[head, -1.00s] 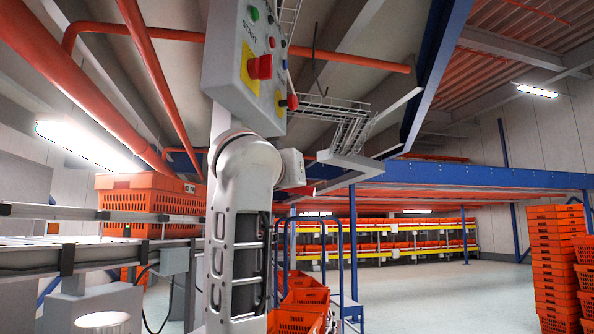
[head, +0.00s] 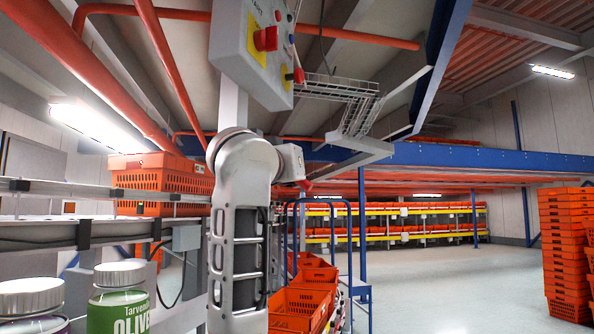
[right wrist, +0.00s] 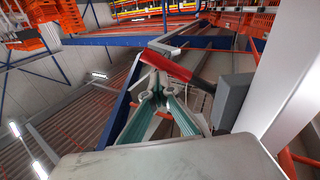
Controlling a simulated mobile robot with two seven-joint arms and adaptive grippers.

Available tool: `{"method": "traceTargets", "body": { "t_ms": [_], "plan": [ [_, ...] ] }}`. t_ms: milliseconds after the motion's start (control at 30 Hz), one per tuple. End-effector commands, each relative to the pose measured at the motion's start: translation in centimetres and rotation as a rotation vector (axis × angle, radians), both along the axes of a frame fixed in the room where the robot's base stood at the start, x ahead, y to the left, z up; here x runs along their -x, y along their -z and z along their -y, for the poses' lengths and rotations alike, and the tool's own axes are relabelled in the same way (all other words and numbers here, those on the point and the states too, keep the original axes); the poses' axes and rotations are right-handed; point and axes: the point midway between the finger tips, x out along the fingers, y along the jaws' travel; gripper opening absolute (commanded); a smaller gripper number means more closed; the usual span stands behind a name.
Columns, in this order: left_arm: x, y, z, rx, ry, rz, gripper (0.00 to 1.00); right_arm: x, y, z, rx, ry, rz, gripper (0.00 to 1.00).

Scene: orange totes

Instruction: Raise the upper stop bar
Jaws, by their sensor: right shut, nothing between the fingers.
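A red bar (right wrist: 165,66) runs out from a grey box (right wrist: 235,101) in the right wrist view. I take it for the stop bar, though no label shows. In the head view, the red end (head: 305,185) shows small beside the grey housing (head: 291,162), mostly hidden. My right gripper (right wrist: 155,97) is shut and empty, its greenish fingers converging just beneath the red bar. Whether they touch it I cannot tell. My right gripper is not visible in the head view. My left gripper is in neither view.
A control box (head: 255,45) with a red knob hangs above on a post. A rail at left carries an orange tote (head: 160,183). Jars (head: 118,298) stand at the lower left. Orange totes (head: 302,303) line the lower middle; stacked totes (head: 567,250) stand right. Open floor lies between.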

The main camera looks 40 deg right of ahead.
Motion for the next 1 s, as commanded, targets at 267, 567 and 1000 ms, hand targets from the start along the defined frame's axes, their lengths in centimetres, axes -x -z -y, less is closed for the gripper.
{"method": "traceTargets", "body": {
  "t_ms": [267,567,1000],
  "plan": [
    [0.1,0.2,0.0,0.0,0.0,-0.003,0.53,-0.2,0.3,0.1,-0.004,-0.002,-0.005,0.0],
    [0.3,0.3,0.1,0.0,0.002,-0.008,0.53,-0.1,-2.2,0.0,-0.003,-0.002,-0.001,0.0],
    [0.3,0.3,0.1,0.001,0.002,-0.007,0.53,0.1,-9.2,-0.1,-0.001,-0.001,0.0,0.0]
  ]
}}
